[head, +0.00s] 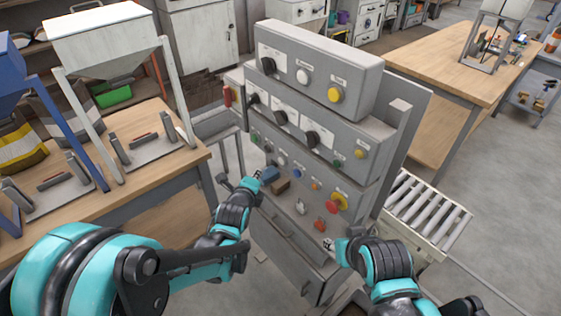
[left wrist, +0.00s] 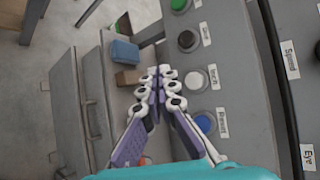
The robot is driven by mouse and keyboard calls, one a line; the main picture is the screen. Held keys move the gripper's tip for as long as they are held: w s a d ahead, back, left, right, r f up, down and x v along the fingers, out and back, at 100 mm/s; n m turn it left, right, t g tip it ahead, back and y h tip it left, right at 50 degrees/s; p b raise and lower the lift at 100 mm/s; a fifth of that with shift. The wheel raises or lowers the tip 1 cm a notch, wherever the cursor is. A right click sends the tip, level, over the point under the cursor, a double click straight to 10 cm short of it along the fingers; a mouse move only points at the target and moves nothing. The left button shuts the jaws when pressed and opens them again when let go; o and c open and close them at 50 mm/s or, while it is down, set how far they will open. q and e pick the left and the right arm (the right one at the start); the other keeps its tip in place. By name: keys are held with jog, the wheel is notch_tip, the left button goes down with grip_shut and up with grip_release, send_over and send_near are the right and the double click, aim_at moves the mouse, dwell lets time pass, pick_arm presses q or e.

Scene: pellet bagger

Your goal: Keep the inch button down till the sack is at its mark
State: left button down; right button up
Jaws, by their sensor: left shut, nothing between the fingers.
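The grey control panel (head: 320,170) stands in the middle of the head view. Its lower row holds a white button (head: 282,160), which also shows in the left wrist view (left wrist: 195,80); its label seems to read "Inch". My left gripper (head: 260,175) is shut and empty in front of that row. In the left wrist view its fingertips (left wrist: 160,74) are just left of the white button, apart from it in the picture; the button is uncovered. My right gripper (head: 329,243) is low at the panel's right, its fingers too small to judge. I cannot make out a sack at a mark.
A blue block (left wrist: 124,51) and a brown block (left wrist: 129,77) lie on the ledge below the buttons. A dark button (left wrist: 187,40) and a blue button (left wrist: 205,122) flank the white one. A red emergency stop (head: 337,203) sits right. The roller conveyor (head: 430,212) looks empty.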

aim_at(282, 160)
pick_arm(q)
jog(key=shift+w+d, duration=0.9)
jog(key=shift+d, duration=0.3)
jog(key=shift+w+d, duration=0.85)
jog(key=shift+d, duration=0.35)
jog(key=shift+w+d, duration=0.1)
jog(key=shift+d, duration=0.05)
jog(key=shift+w+d, duration=0.15)
jog(key=shift+d, duration=0.05)
